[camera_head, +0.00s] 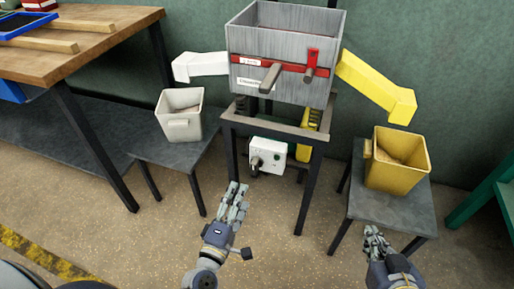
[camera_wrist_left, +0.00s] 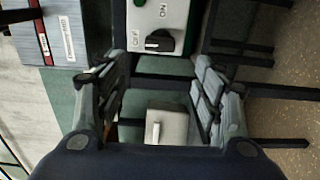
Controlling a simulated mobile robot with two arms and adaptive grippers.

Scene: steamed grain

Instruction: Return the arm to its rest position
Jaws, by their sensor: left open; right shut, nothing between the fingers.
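My left gripper (camera_head: 236,196) is in the lower middle of the head view, in front of the machine's stand. Its two fingers stand apart and empty in the left wrist view (camera_wrist_left: 158,100). My right gripper (camera_head: 374,236) is at the lower right in the head view, in front of the right stool, with its fingers together and nothing seen in them. A white switch box (camera_head: 268,156) is on the stand beyond my left gripper. In the left wrist view the switch box (camera_wrist_left: 160,18) shows a black knob and the word ON.
The grey machine (camera_head: 285,30) stands at the back with a white chute and a yellow chute (camera_head: 375,85). A white bin (camera_head: 180,122) and a yellow bin (camera_head: 400,170) stand on stools beneath them. A wooden workbench (camera_head: 90,65) is at the left. The floor in front is clear.

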